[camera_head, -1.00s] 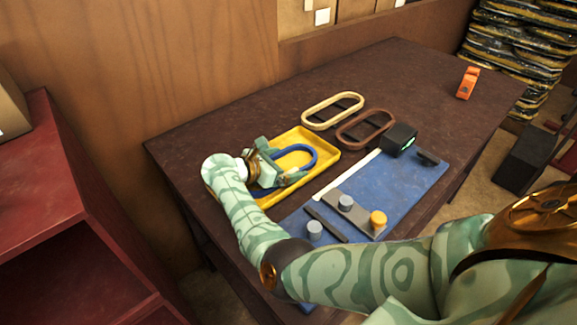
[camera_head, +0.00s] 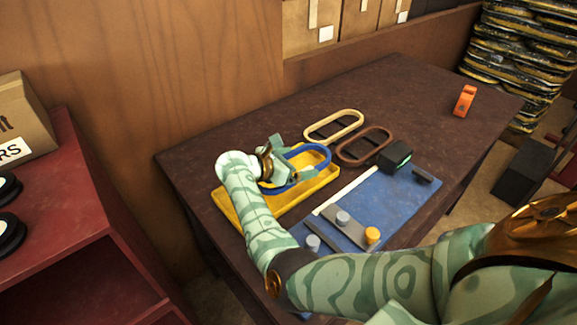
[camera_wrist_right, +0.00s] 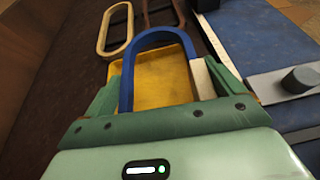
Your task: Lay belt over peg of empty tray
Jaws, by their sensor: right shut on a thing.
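The blue belt (camera_head: 322,152) is a long oval loop. My right gripper (camera_head: 293,158) is shut on it and holds it over the yellow tray (camera_head: 247,218). In the right wrist view the belt (camera_wrist_right: 160,38) arches forward between the green fingers, with the yellow tray (camera_wrist_right: 165,80) below it. On the blue mat (camera_head: 400,195) a grey plate (camera_head: 356,229) carries a grey peg (camera_head: 342,218) and an orange peg (camera_head: 372,236). Another grey peg (camera_head: 312,243) stands nearer. My forearm hides part of the mat. My left gripper is out of view.
A cream loop (camera_head: 335,118) and a brown loop (camera_head: 380,132) lie beyond the tray. A black block (camera_head: 394,155) stands at the mat's far edge. An orange object (camera_head: 464,101) is at the far right. The back of the dark table (camera_head: 400,90) is clear.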

